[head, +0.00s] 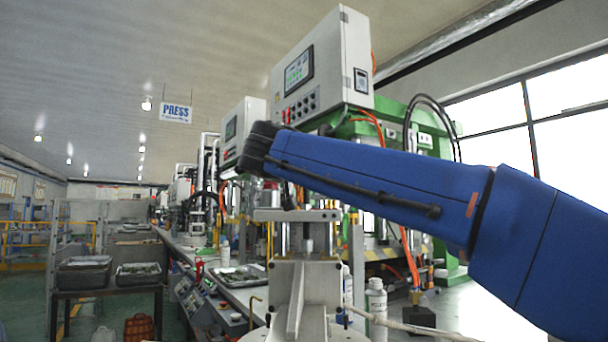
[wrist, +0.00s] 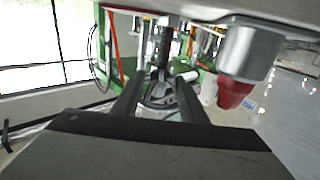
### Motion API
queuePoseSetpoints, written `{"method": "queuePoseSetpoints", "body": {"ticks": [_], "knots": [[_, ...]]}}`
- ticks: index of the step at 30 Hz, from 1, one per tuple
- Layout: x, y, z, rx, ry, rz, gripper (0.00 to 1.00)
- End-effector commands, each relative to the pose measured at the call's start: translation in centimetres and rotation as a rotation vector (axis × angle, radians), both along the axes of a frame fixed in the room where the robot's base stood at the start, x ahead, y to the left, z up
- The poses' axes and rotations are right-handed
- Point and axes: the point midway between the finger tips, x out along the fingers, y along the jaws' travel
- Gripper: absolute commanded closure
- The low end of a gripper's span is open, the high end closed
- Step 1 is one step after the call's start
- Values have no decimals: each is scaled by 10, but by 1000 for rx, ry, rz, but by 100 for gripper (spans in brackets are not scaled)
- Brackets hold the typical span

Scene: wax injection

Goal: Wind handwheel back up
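My gripper (wrist: 159,82) shows in the wrist view as two dark fingers standing apart, with a visible gap between them. A dark round part with curved arms, seemingly the handwheel (wrist: 161,98), shows in that gap below a dark vertical spindle (wrist: 165,42). I cannot tell whether the fingers touch it. In the head view my blue arm reaches in from the right, and its dark wrist end is above the small press with the metal top plate (head: 296,215). The fingertips and handwheel cannot be made out clearly there.
A red-ended metal cylinder (wrist: 232,92) is close to the right of my fingers. A control box (head: 322,68) stands behind my arm. White bottles (head: 376,305) stand on the bench at right. Trays (head: 84,272) sit on a dark table at left, beside an open aisle.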

Motion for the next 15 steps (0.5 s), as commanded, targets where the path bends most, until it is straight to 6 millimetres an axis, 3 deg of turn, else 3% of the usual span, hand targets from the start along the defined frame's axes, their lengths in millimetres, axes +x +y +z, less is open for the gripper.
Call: {"method": "queuePoseSetpoints", "body": {"ticks": [6,11,15], "knots": [[0,0,0,0,0,0,61],[0,0,0,0,0,0,98],[0,0,0,0,0,2,98]]}}
